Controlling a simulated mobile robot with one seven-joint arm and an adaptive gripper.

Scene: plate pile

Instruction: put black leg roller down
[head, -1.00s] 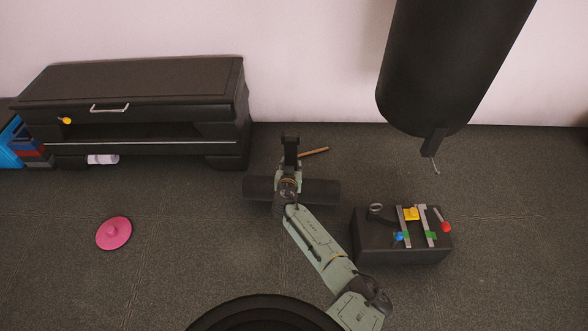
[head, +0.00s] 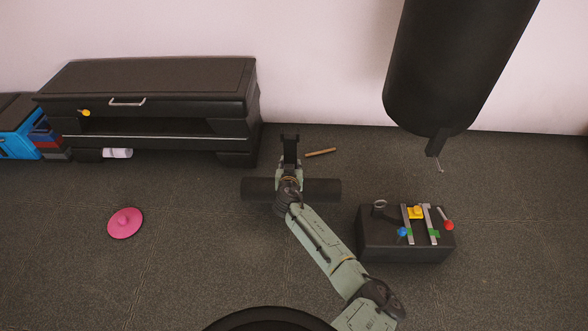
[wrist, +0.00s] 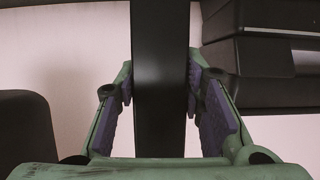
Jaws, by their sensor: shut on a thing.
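The black leg roller (head: 320,189) shows in the head view as a dark horizontal cylinder with a black upright bar at its middle. My gripper (head: 290,172) is at that bar, with the roller reaching out to both sides below it. In the wrist view, my gripper (wrist: 160,95) has a finger on each side of the black bar (wrist: 160,60) and is shut on it. My gripper and wrist hide the middle of the roller. I cannot tell whether the roller touches the floor.
A black cabinet (head: 160,82) stands against the wall at left. A black box (head: 405,247) with coloured clamps is right of the roller. A punching bag (head: 440,70) hangs at upper right. A pink disc (head: 125,223) and a wooden stick (head: 320,153) lie on the floor (head: 200,205).

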